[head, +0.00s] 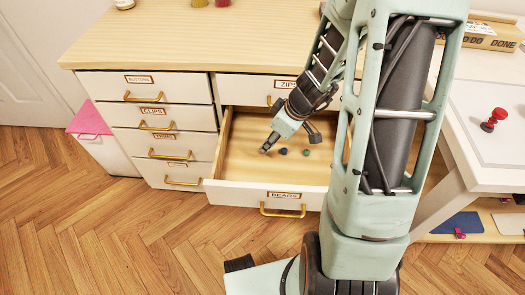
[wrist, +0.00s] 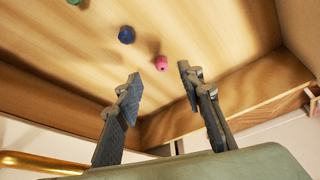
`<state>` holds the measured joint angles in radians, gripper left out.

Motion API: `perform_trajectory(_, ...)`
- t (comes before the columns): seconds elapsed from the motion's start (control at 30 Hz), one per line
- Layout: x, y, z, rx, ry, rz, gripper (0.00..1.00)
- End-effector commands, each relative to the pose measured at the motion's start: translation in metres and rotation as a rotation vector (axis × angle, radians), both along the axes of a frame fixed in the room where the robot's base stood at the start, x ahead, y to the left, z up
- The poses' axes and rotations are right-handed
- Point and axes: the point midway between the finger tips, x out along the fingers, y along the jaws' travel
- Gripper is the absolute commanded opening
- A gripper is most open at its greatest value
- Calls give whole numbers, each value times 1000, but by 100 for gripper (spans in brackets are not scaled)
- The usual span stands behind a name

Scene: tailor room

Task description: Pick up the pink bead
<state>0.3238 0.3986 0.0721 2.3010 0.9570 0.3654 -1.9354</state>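The pink bead (wrist: 161,63) lies on the floor of the open beads drawer (head: 253,187). In the wrist view it is just beyond my fingertips, roughly in line with the gap between them. My gripper (wrist: 157,82) is open and empty, with its two fingers apart. In the head view my gripper (head: 267,149) is inside the drawer, near its left side. A small pinkish spot shows at its tip there, too small to tell clearly.
A blue bead (head: 283,151) and a green bead (head: 306,152) lie in the drawer right of my gripper. The drawer's walls surround the beads. The wooden cabinet top (head: 190,45) overhangs behind. A white table (head: 490,150) stands at the right.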

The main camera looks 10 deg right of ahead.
Motion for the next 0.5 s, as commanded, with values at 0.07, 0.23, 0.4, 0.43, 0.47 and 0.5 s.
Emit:
perform_trajectory(0.07, 1, 4, -10, 2, 3, 2, 35)
perform_trajectory(0.23, 7, 12, -36, 2, 4, 3, 35)
perform_trajectory(0.4, 12, 15, -47, 1, 1, 1, 35)
perform_trajectory(0.43, 13, 15, -47, 1, 1, 1, 35)
perform_trajectory(0.47, 13, 15, -47, 1, 1, 2, 35)
perform_trajectory(0.5, 13, 15, -47, 0, 0, 1, 35)
